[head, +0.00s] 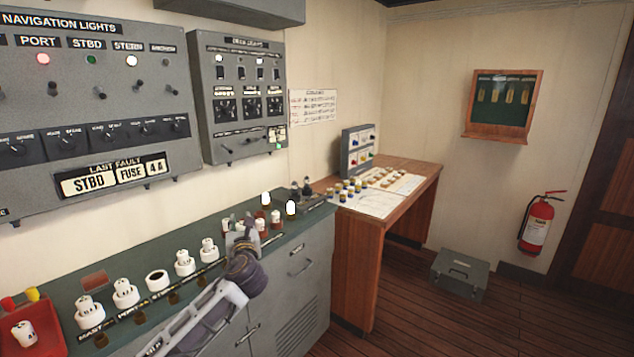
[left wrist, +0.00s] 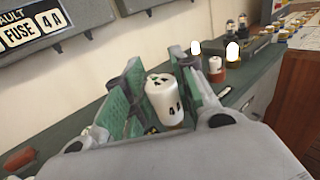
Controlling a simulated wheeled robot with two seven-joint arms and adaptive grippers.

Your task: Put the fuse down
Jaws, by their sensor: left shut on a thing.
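My left gripper (head: 240,236) is over the green counter, past the row of white fuse holders. In the left wrist view its green-padded fingers are shut on a white fuse (left wrist: 165,100) marked with a 4, which is upright between them. In the head view the held fuse is mostly hidden by the gripper. In the row, one white base (head: 158,281) shows a dark open top, while its neighbours (head: 125,292) and (head: 185,263) carry white caps. Whether the held fuse touches the counter cannot be told. My right gripper is not in view.
A red tray (head: 48,325) at the front left holds another white fuse (head: 24,334). White bulbs (head: 291,208) stand on the counter beyond the gripper. The wall panel (head: 90,100) reads last fault STBD, fuse 4A. A wooden desk (head: 425,185) is further right.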

